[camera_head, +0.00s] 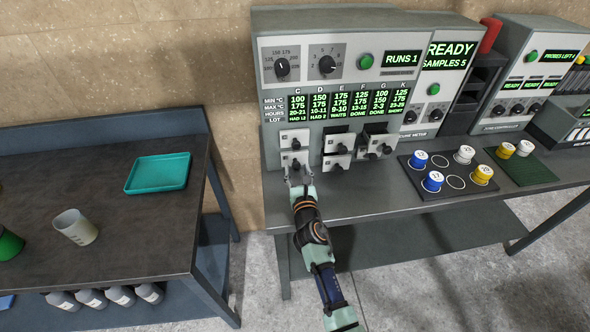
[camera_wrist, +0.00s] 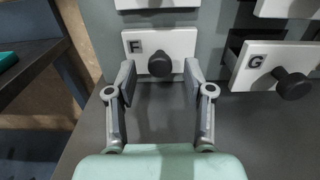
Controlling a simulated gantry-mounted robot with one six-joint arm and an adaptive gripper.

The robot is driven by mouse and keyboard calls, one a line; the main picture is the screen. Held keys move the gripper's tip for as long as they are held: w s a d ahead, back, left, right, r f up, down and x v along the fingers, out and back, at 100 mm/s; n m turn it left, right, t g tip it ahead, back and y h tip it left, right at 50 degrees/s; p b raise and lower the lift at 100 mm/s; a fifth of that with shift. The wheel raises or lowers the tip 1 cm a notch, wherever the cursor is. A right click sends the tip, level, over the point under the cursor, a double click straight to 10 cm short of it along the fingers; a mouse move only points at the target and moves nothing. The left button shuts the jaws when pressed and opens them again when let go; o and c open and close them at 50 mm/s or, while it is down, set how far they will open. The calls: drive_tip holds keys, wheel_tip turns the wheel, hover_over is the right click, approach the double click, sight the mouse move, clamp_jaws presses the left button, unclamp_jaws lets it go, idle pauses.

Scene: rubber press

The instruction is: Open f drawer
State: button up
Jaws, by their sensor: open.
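The F drawer (camera_wrist: 183,45) has a white front with a black round knob (camera_wrist: 160,65), and no open gap shows above it. In the head view the F drawer (camera_head: 294,159) is at the bottom left of the machine's drawers. My gripper (camera_wrist: 160,72) is open and empty, with one fingertip on each side of the knob and gaps visible between. In the head view my gripper (camera_head: 298,176) is just in front of the F drawer and partly covers it.
The G drawer (camera_wrist: 255,62) to the right stands pulled out, its dark inside showing. Another white drawer front (camera_wrist: 158,3) is just above F. A mat (camera_head: 420,185) with several capped samples lies right on the bench. Bench space in front of F is clear.

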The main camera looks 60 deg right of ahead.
sight(296, 166)
drive_tip(key=b+x, duration=0.1)
drive_tip(key=x, duration=0.2)
drive_tip(key=shift+w+d+f, duration=0.1)
drive_tip(key=shift+d, duration=0.1)
clamp_jaws()
drive_tip(key=shift+a, duration=0.1)
